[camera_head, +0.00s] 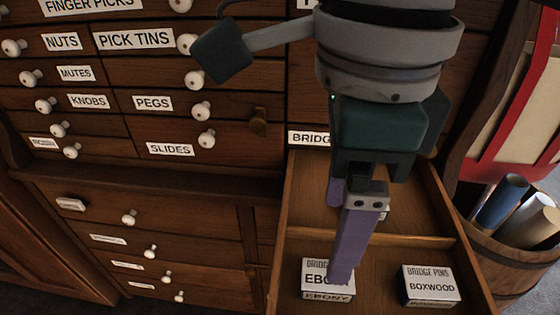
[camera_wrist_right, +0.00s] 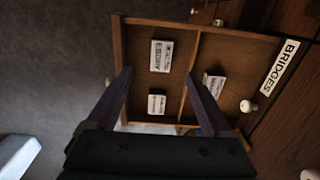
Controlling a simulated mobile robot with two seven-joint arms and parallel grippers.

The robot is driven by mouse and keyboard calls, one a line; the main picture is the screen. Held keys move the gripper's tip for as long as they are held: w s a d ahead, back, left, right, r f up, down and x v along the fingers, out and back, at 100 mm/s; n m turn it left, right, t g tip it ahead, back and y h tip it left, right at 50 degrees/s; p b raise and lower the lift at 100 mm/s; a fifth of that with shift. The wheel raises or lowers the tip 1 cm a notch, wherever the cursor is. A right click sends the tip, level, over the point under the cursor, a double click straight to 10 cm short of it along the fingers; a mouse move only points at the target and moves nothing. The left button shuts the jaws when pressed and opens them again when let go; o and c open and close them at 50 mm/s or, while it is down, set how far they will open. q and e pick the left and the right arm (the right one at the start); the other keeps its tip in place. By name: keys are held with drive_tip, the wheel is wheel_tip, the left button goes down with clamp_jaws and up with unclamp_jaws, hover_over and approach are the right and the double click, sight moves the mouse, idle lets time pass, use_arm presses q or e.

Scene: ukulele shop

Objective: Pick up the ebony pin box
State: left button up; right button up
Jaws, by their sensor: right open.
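The ebony pin box (camera_head: 315,294) is a small white and black box labelled "EBONY". It lies at the left of the front compartment of the open drawer (camera_head: 445,192). The right wrist view also shows it (camera_wrist_right: 160,55). My right gripper (camera_head: 338,240) is open above the drawer, its purple fingers pointing down. In the head view the near finger covers part of the box's label; the fingers look apart from the box. In the right wrist view the box is beyond the gap between the fingertips (camera_wrist_right: 158,75). My left gripper is not in view.
The boxwood pin box (camera_head: 431,287) lies right of the ebony one in the same compartment. A third box (camera_wrist_right: 213,87) sits behind the divider (camera_wrist_right: 190,75). The labelled drawer cabinet (camera_head: 110,170) rises behind. A wooden barrel with rolled tubes (camera_head: 500,202) stands right of the drawer.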

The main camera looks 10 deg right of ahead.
sight(314, 285)
drive_tip(key=f+b, duration=0.1)
drive_tip(key=f, duration=0.4)
drive_tip(key=f+b, duration=0.1)
drive_tip(key=f, duration=0.3)
drive_tip(key=shift+d+f, duration=0.2)
drive_tip(key=shift+f, duration=0.2)
drive_tip(key=shift+c, duration=0.3)
clamp_jaws()
